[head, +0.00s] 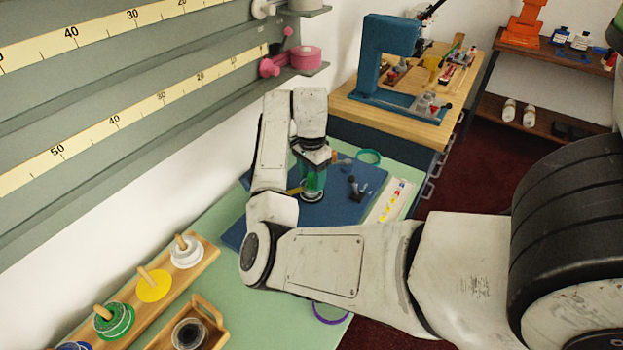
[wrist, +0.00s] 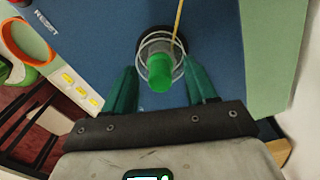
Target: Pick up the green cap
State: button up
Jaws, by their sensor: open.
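The green cap (wrist: 159,74) shows in the wrist view as a small upright cylinder amid clear round rims that look like a glass vessel (wrist: 148,42). I cannot tell whether the cap sits in the vessel or on it. My gripper (wrist: 160,66) is open, with one teal finger on each side of the cap and a visible gap to both. In the head view my gripper (head: 314,180) points down over the blue mat (head: 337,212), and its fingers and wrist largely hide the cap.
A thin yellow stick (wrist: 178,18) rises close behind the cap. Small dark items (head: 355,187) and a teal ring (head: 368,156) lie to the right of my gripper. A wooden spool rack (head: 138,304) stands at the lower left. The mat's near left part is clear.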

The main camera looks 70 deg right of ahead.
jog(key=shift+f, duration=0.1)
grip_shut()
dwell(0.5)
